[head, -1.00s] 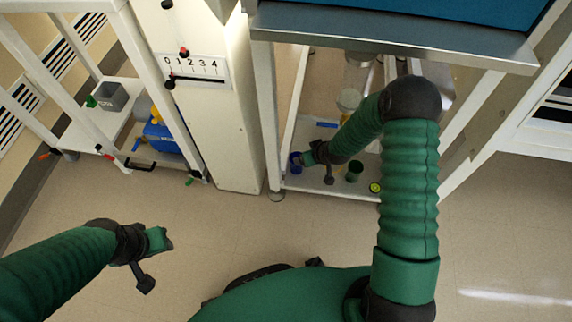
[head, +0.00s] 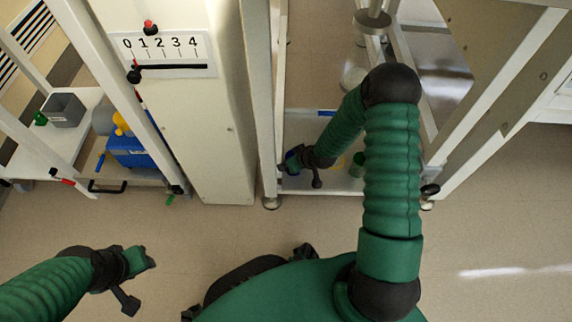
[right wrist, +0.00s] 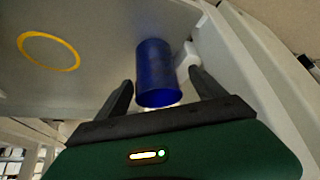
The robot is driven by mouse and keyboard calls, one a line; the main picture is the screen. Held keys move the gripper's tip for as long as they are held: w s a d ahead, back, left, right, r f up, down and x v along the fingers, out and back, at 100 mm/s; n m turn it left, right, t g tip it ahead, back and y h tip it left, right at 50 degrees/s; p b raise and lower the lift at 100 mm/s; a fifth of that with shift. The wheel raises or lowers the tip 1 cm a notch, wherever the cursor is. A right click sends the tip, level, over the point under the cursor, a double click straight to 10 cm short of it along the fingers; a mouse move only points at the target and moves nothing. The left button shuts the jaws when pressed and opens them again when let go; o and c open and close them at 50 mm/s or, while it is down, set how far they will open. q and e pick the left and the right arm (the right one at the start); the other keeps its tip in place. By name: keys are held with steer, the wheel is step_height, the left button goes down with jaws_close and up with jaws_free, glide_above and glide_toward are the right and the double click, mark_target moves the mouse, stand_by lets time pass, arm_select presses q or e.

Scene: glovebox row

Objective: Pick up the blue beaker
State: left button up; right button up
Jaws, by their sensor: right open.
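The blue beaker (right wrist: 155,72) stands on the pale shelf (right wrist: 105,30) in the right wrist view. My right gripper (right wrist: 160,78) is open, with one finger on each side of the beaker's near end. No clear contact shows. In the head view, my right gripper (head: 290,160) reaches low to the shelf between the white legs, and only a little of the blue beaker (head: 293,169) shows beside it. My left gripper (head: 148,258) is over the floor at lower left, away from the beaker; its jaws are too unclear to judge.
A green beaker (head: 357,165) stands on the shelf right of my right gripper. A yellow ring (right wrist: 48,52) marks the shelf. A white frame leg (right wrist: 240,80) rises close to the right finger.

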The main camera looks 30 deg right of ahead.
steer(key=shift+w+f, duration=0.15)
steer(key=shift+f, duration=0.3)
steer(key=shift+d+r, duration=0.25)
steer(key=shift+c, duration=0.2)
steer(key=c, duration=1.4)
steer(key=shift+p, duration=0.3)
